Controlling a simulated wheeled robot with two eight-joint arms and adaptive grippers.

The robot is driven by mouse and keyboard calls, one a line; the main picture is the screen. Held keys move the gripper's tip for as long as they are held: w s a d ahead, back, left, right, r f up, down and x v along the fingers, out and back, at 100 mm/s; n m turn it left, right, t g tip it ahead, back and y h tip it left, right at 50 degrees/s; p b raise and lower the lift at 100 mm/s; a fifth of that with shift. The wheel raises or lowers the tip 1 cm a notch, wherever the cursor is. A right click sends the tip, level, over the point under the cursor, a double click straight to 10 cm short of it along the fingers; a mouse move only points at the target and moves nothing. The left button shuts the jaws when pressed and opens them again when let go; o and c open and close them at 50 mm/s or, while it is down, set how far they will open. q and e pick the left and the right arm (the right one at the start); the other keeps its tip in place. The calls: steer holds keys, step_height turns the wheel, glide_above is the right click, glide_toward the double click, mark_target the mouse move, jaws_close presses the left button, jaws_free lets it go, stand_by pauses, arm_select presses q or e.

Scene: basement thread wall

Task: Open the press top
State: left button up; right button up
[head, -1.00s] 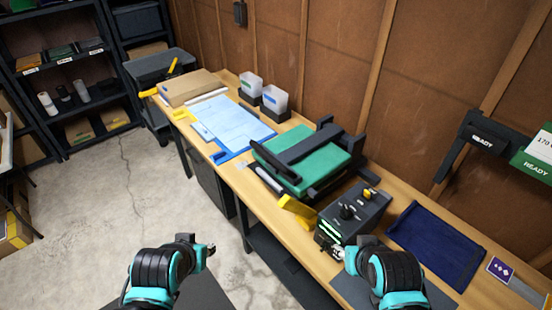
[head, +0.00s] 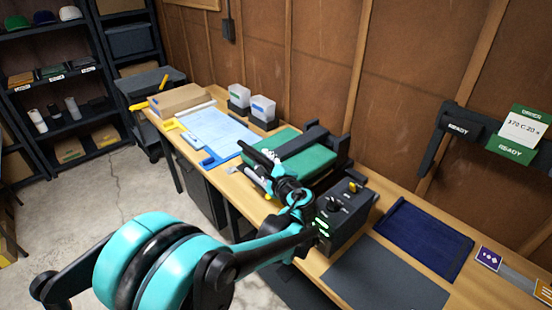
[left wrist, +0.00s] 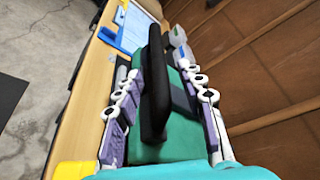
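The press (head: 312,160) stands on the bench with a green body and a dark bar across its top; it looks closed. In the left wrist view, the green press top (left wrist: 180,137) lies below a long black handle bar (left wrist: 154,85). My left gripper (head: 262,164) is at the near left side of the press and hides part of it. In the left wrist view, my left gripper (left wrist: 163,90) is open. Its purple-padded fingers are on either side of the bar, with visible gaps; whether they are level with it I cannot tell. My right gripper is not in view.
A dark control box (head: 341,208) with knobs and green lights stands close to my left forearm. A blue cloth (head: 425,238) and a dark mat (head: 385,280) lie to the right. Blue sheets (head: 215,130) and clear bins (head: 262,107) are farther back. The wooden wall (head: 325,65) rises behind.

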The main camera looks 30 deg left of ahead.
mark_target(257, 154)
arm_select(q)
steer(key=b+x, duration=0.2)
steer(key=x, duration=0.4)
steer(key=shift+w+a+f, duration=0.1)
steer(key=shift+a+f, duration=0.05)
steer(key=shift+a, duration=0.05)
steer(key=shift+w+a, duration=0.35)
steer(key=shift+a, duration=0.05)
steer(key=shift+c, duration=0.2)
jaws_close()
